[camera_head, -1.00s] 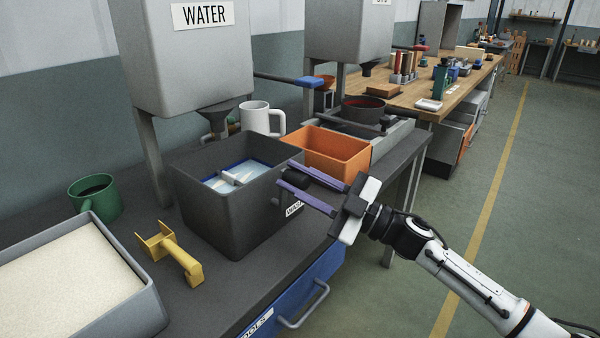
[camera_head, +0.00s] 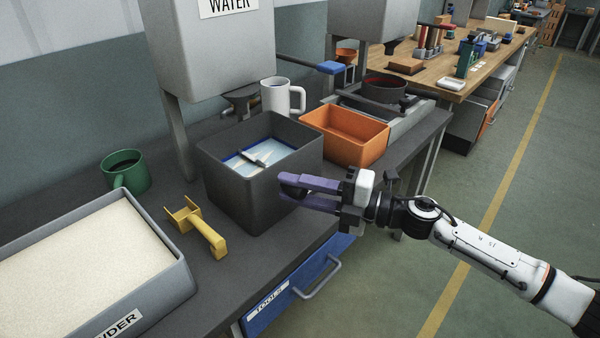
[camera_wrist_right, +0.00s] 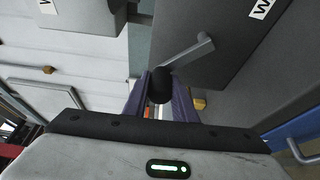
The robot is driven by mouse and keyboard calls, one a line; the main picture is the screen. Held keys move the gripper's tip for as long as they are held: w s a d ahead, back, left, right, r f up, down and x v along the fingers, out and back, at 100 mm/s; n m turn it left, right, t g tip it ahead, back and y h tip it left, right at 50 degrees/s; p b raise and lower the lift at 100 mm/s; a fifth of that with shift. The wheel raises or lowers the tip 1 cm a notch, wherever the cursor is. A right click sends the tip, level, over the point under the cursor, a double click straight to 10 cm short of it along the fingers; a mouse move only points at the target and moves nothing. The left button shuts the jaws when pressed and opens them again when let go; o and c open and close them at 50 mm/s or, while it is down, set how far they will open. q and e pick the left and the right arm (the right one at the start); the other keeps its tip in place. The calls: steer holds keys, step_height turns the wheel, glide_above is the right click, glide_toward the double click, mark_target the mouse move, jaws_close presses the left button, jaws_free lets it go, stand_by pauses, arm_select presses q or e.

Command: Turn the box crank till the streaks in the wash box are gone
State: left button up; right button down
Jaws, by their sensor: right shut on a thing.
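The dark grey wash box (camera_head: 238,185) stands on the bench. Inside it shows pale bluish liquid (camera_head: 285,150) with light streaks and a grey bar across it. My right gripper (camera_head: 284,188) is at the box's right front side, its purple fingers pointing at the wall. In the right wrist view the fingers are shut on the black knob (camera_wrist_right: 160,84) of the crank, and the grey crank arm (camera_wrist_right: 188,52) runs from it to the box side. My left gripper is out of view.
A yellow scoop (camera_head: 198,226) and a powder tray (camera_head: 172,262) lie left of the box, with a green mug (camera_head: 125,172) behind. A white mug (camera_head: 276,97) and an orange bin (camera_head: 345,134) stand behind and right. A blue drawer (camera_head: 290,298) is below.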

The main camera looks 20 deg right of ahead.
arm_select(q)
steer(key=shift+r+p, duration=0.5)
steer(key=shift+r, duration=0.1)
arm_select(e)
steer(key=shift+s+a+f+n+h, duration=0.2)
steer(key=shift+f+n, duration=0.1)
steer(key=shift+n, duration=0.1)
steer(key=shift+s+a+f+n+h, duration=0.1)
steer(key=shift+a+f+n, duration=0.1)
steer(key=shift+f+n, duration=0.15)
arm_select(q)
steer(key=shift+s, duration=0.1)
arm_select(e)
steer(key=c, duration=1.5)
jaws_free()
steer(key=shift+o, duration=0.2)
steer(key=shift+r, duration=0.1)
arm_select(q)
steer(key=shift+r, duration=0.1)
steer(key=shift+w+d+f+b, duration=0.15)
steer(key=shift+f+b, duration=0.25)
steer(key=shift+b, duration=0.15)
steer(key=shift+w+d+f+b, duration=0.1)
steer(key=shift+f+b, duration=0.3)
steer(key=shift+b, duration=0.15)
arm_select(e)
steer(key=v, duration=1)
steer(key=shift+d, duration=0.15)
